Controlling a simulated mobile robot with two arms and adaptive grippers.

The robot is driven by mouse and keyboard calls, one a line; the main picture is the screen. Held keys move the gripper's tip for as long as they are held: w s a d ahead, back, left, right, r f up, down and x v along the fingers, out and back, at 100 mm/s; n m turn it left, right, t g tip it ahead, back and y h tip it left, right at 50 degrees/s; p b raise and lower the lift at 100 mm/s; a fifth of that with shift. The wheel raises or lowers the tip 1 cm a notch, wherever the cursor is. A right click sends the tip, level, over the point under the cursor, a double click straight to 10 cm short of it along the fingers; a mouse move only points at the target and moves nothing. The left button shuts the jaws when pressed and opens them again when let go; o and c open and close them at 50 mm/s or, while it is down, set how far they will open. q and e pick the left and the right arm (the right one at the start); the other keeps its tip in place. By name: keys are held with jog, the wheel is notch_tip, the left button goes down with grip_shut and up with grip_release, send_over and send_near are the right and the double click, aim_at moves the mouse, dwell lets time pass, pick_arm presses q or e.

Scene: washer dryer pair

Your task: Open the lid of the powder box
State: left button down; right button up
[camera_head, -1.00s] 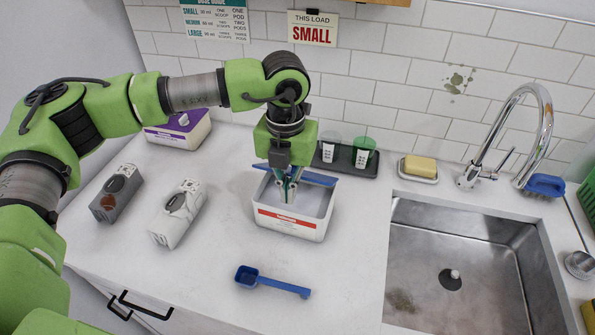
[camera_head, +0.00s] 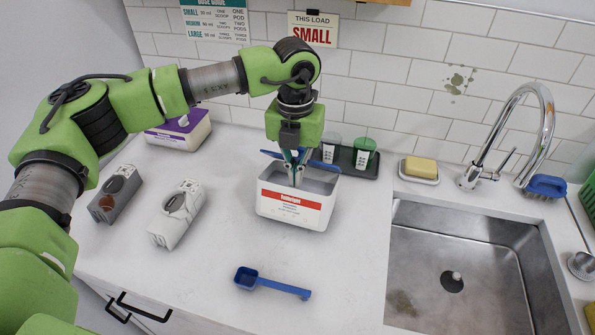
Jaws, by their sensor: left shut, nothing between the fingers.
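The powder box (camera_head: 294,208) is a white tub with a red label band, standing on the counter left of the sink. Its blue lid (camera_head: 322,164) is swung up at the back edge, and the tub's inside shows. My left gripper (camera_head: 297,180) points down over the box opening, its fingers shut and empty, close in front of the raised lid. Whether the fingers touch the lid is hard to tell. The gripper hides the lid's middle. My right gripper is not in view.
A blue scoop (camera_head: 272,284) lies in front of the box. Two dispensers, grey (camera_head: 117,195) and white (camera_head: 176,215), are to the left. A tray with cups (camera_head: 364,153) stands behind. The sink (camera_head: 470,265) is at right.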

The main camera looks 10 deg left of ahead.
aim_at(302, 153)
pick_arm(q)
jog(key=shift+w+d+f, duration=0.1)
jog(key=shift+w, duration=1)
jog(key=shift+w+d, duration=0.1)
jog(key=shift+w, duration=1)
jog(key=shift+w+d, duration=0.1)
jog(key=shift+w, duration=1.25)
jog(key=shift+s+r+p, duration=0.25)
jog(key=shift+r+p, duration=0.2)
jog(key=shift+r, duration=0.55)
jog(key=shift+s+r+p, duration=0.25)
jog(key=shift+r+p, duration=0.25)
jog(key=shift+r, duration=0.45)
jog(key=shift+s+r+p, duration=0.25)
jog(key=shift+r+p, duration=0.2)
jog(key=shift+r, duration=0.55)
jog(key=shift+s+r+p, duration=0.25)
jog(key=shift+r, duration=0.45)
jog(key=shift+s+r+p, duration=0.2)
jog(key=shift+r+p, duration=0.1)
jog(key=shift+r, duration=0.4)
jog(key=shift+s+r+p, duration=0.25)
jog(key=shift+r, duration=0.45)
